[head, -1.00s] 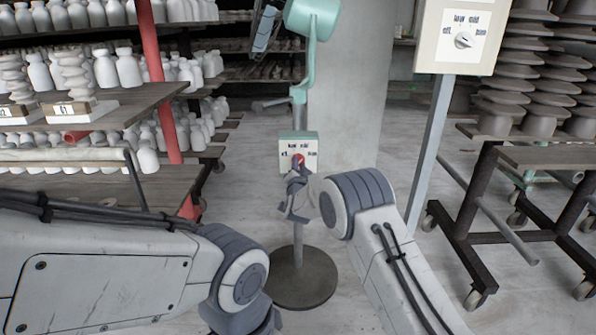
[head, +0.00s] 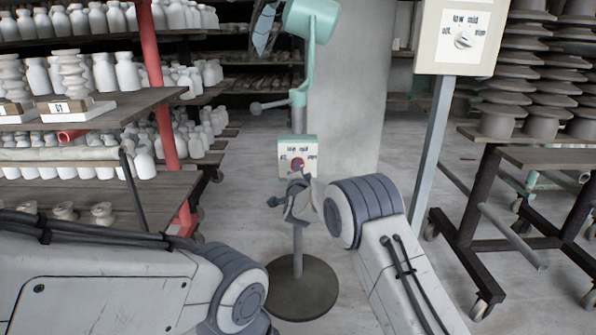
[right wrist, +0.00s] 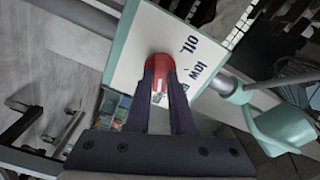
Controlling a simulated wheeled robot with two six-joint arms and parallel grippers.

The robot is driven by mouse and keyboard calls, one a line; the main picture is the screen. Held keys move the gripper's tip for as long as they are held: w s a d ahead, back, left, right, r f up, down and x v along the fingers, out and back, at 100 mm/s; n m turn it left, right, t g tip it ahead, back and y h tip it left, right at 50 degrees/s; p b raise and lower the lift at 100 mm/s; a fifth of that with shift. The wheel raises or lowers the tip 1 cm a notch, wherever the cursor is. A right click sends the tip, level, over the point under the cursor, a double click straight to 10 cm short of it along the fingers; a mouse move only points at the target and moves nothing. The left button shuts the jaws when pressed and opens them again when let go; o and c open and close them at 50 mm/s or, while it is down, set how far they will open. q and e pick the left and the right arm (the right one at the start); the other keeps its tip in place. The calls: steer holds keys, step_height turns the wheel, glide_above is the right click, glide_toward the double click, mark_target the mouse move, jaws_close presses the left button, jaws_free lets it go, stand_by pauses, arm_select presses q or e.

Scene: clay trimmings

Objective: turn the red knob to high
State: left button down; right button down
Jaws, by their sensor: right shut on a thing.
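The red knob (head: 298,163) is on the front of a small white and teal control box (head: 284,168) on a stand. My right gripper (head: 297,174) is in front of the box in the head view. In the right wrist view, its two dark fingers (right wrist: 160,88) are shut on the red knob (right wrist: 160,64), one on each side. The word "low" shows on the white face (right wrist: 135,55) beside it. The fingers hide part of the dial, and I cannot tell which mark the knob points to. My left arm shows at lower left, but its gripper is out of view.
A teal fixture (head: 312,18) tops the stand, whose round dark base (head: 302,290) is on the floor. Pottery shelves (head: 110,105) are at left, and a wheeled rack (head: 545,158) is at right.

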steer(key=shift+f, duration=0.1)
steer(key=c, duration=0.8)
jaws_free()
steer(key=shift+s, duration=0.15)
steer(key=s+p, duration=0.2)
steer(key=s, duration=0.8)
steer(key=shift+s, duration=0.15)
